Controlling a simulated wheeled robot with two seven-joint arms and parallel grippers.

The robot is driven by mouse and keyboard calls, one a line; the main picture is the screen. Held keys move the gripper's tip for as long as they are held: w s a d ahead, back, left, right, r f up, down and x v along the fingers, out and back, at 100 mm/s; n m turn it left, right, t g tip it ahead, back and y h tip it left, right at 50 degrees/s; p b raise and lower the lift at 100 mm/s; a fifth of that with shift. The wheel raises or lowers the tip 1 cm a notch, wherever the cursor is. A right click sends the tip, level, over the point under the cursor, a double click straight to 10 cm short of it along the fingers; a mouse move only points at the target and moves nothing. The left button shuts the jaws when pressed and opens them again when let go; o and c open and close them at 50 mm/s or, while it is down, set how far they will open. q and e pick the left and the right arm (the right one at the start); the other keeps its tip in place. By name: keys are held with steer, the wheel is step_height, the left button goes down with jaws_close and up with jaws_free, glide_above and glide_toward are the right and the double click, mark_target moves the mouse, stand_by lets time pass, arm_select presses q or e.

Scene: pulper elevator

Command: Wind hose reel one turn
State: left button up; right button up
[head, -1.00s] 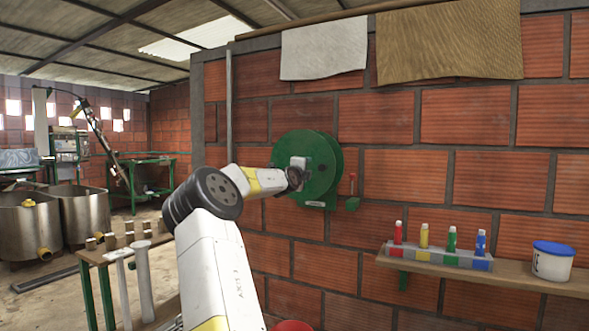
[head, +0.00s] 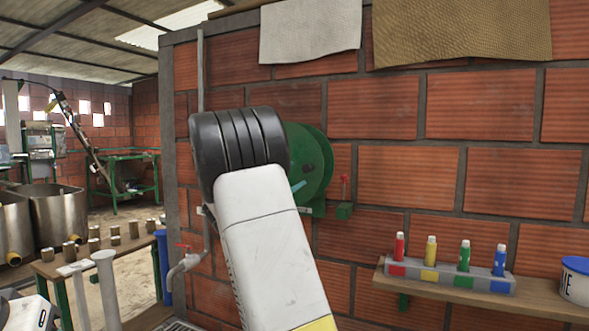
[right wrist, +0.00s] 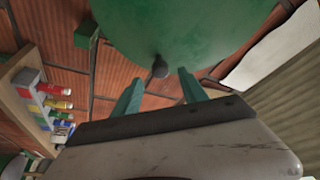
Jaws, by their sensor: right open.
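The green hose reel (head: 318,160) is a round disc on the brick wall, partly hidden in the head view by my right arm. It fills the top of the right wrist view (right wrist: 190,25). A dark knob (right wrist: 160,68) stands out from the reel face. My right gripper (right wrist: 158,90) is open, its two teal fingers apart, with the knob showing between and beyond their tips; I see no contact. In the head view one teal fingertip of this gripper (head: 298,186) shows in front of the reel's lower left. My left gripper is not in view.
A wooden shelf (head: 540,300) with a rack of coloured bottles (head: 450,277) and a white tub (head: 577,280) juts out at right. A tap (head: 185,262) and a bench with small cups (head: 72,250) are left.

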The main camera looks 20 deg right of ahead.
mark_target(304, 170)
steer(key=x, duration=0.7)
steer(key=shift+d, duration=0.3)
jaws_close()
stand_by(1.1)
